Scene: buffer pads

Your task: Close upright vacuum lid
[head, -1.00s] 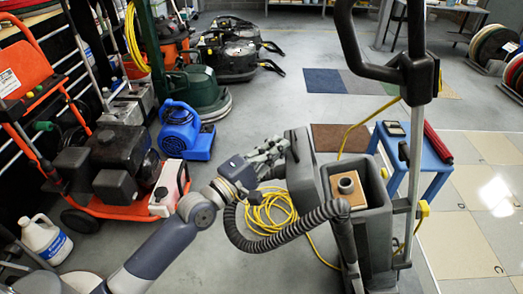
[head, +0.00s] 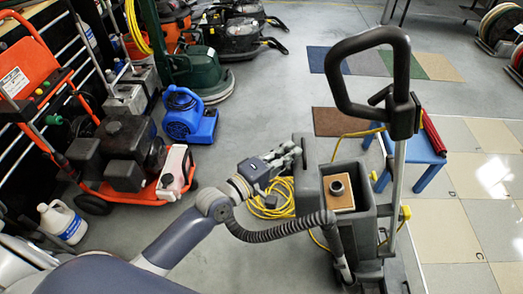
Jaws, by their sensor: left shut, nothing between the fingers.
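The grey upright vacuum (head: 367,232) stands right of centre with its compartment open. Inside is a tan bag collar (head: 345,203) with a dark round port. The grey lid (head: 307,178) stands swung out to the left of the compartment. My left gripper (head: 292,156) is at the lid's outer left side, near its upper part, with its fingers shut and empty. I cannot tell whether the fingertips touch the lid. A ribbed dark hose (head: 275,234) curves below the gripper to the vacuum. My right gripper is not in view.
A yellow cord (head: 268,205) lies coiled on the floor behind my arm. A blue stool (head: 424,148) stands close behind the vacuum on the right. The vacuum's tall handle (head: 340,92) rises above it. A blue blower (head: 188,116) and an orange machine (head: 130,185) stand left.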

